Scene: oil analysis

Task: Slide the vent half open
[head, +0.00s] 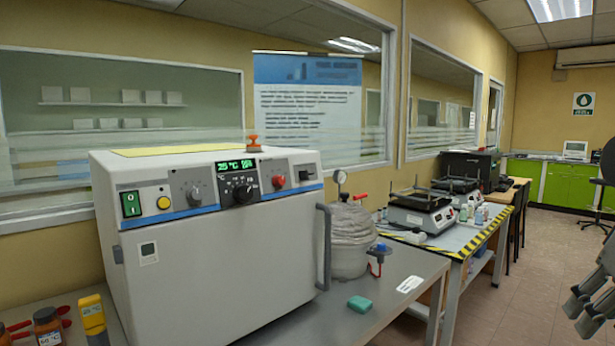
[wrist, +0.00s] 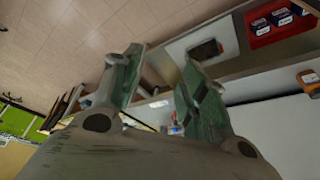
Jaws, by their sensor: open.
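A white oven (head: 220,265) with a closed door stands on the counter at the left of the head view. Its top panel carries a green display, knobs and, at its right end, a small black slider-like control (head: 305,175). An orange-red knob (head: 254,144) stands up from the oven's top. I cannot tell for certain which of these is the vent. My gripper (head: 583,306) is at the right edge of the head view, far from the oven and partly cut off. In the wrist view its fingers (wrist: 160,78) are apart with nothing held between them.
A grey pot (head: 350,240) with a gauge stands right of the oven, and a green block (head: 360,304) lies on the counter. Shakers (head: 420,211) stand on a striped-edge table. A red tray (wrist: 280,24) shows in the wrist view. The floor (head: 510,290) at right is clear.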

